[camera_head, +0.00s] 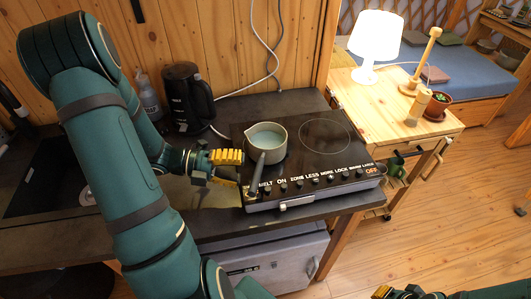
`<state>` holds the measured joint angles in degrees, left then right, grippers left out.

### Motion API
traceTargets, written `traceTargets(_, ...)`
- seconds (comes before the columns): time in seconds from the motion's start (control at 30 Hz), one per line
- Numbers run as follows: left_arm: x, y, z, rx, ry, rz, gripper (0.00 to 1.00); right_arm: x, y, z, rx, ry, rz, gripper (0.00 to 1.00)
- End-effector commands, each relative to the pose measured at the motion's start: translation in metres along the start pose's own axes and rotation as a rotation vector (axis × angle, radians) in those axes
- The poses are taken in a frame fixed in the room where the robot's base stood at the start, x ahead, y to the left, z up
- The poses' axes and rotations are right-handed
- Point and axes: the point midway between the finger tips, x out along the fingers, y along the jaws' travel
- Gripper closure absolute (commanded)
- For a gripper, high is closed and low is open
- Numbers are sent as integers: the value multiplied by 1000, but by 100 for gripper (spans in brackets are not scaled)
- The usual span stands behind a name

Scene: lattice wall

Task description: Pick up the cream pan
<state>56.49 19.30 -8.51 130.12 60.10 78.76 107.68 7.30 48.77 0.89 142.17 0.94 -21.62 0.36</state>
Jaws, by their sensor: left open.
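The cream pan (266,140), a small pot with a pale blue-grey inside, stands upright on the left part of the black cooktop (307,168). Its dark handle points toward the front edge of the cooktop. My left gripper (238,168) has yellow fingers and is open, just left of the handle. It appears apart from the pan, though the exact gap is hard to tell. My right gripper (385,291) shows only partly at the bottom edge, far from the pan; its fingers are too cut off to read.
A black kettle (188,98) stands on the dark counter behind my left arm. The cooktop's right ring (325,135) is bare.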

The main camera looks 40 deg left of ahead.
Motion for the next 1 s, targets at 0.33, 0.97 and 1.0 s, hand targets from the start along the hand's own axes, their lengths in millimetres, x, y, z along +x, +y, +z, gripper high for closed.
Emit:
traceTargets(0.33, 35, 0, 4, 0, 3, -2, 43, 7, 2, 3, -2, -6, -1, 100)
traceTargets(0.97, 57, -1, 5, -1, 0, 0, 97, 9, 3, 5, -3, -10, -1, 100)
traceTargets(1.0, 57, -1, 5, -1, 0, 0, 100, 9, 3, 5, -3, -10, -1, 100)
